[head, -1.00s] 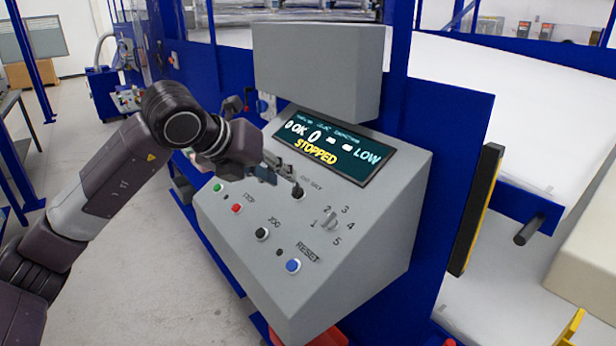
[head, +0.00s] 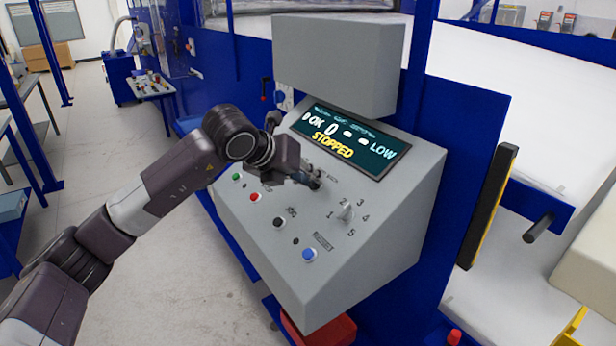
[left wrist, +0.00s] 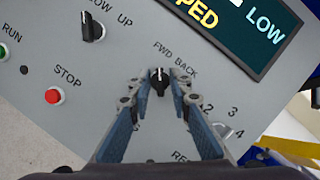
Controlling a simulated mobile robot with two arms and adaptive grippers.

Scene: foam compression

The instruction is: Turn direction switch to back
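The direction switch (left wrist: 158,82) is a small black knob under the labels FWD and BACK in the left wrist view. A pale mark on it points to the upper side, seemingly nearer FWD than BACK. My left gripper (left wrist: 157,88) has its two blue-grey fingers spread, one on each side of the knob. A gap seems to show between fingers and knob; contact is not clear. In the head view my left gripper (head: 308,179) is low over the sloped grey control panel (head: 365,245) and largely hides the switch. My right gripper is in neither view.
A numbered selector (head: 346,213) sits right of the gripper. A blue reset button (head: 310,254), black jog button (head: 279,222) and red stop button (head: 254,197) lie nearer the front. The display (head: 350,140) reads STOPPED. A grey box (head: 338,65) overhangs the panel.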

